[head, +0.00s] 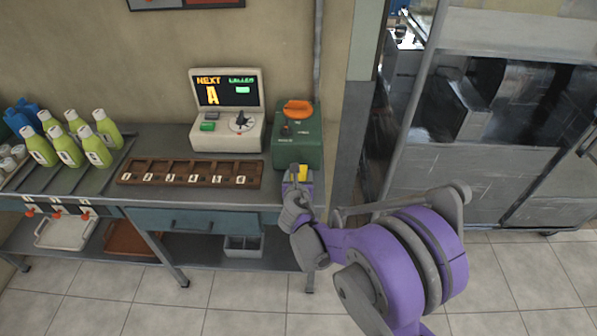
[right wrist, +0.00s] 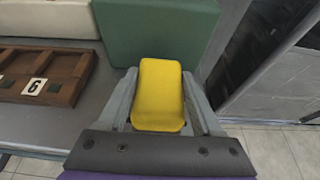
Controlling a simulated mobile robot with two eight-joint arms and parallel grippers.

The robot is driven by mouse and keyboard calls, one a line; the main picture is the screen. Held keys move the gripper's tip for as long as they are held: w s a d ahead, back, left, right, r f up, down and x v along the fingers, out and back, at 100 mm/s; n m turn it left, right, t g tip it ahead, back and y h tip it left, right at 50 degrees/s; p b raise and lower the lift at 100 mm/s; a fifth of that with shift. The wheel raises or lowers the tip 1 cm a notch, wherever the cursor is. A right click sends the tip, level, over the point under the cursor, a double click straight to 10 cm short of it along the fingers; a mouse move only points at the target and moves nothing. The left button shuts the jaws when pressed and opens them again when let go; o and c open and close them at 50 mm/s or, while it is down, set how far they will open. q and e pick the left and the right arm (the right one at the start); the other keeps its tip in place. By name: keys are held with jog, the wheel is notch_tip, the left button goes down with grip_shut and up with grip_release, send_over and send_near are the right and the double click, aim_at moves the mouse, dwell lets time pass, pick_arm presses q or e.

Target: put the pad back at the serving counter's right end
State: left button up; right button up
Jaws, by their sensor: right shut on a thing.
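The pad is a yellow block with rounded edges (right wrist: 158,95), between the two fingers of my right gripper (right wrist: 160,100) in the right wrist view. My right gripper is shut on it. In the head view the pad (head: 302,172) shows as a small yellow patch at my right gripper (head: 298,180), just in front of the green box. The serving counter (head: 170,142) runs along the wall, and the gripper is at its right end. Whether the pad touches the counter top is hidden. My left gripper is not in view.
A green box with an orange top (head: 298,135) stands at the counter's right end. Left of it are a display machine (head: 226,115) and a numbered wooden tray (head: 190,173). Several green bottles (head: 66,147) stand farther left. A metal-framed cabinet (head: 480,180) is at the right.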

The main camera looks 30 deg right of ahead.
jog(key=shift+f, duration=0.6)
jog(key=shift+f+b, duration=0.45)
jog(key=shift+b, duration=0.1)
jog(key=o, duration=1.6)
jog(key=p+v, duration=0.1)
jog(key=v, duration=1)
jog(key=shift+d, duration=0.1)
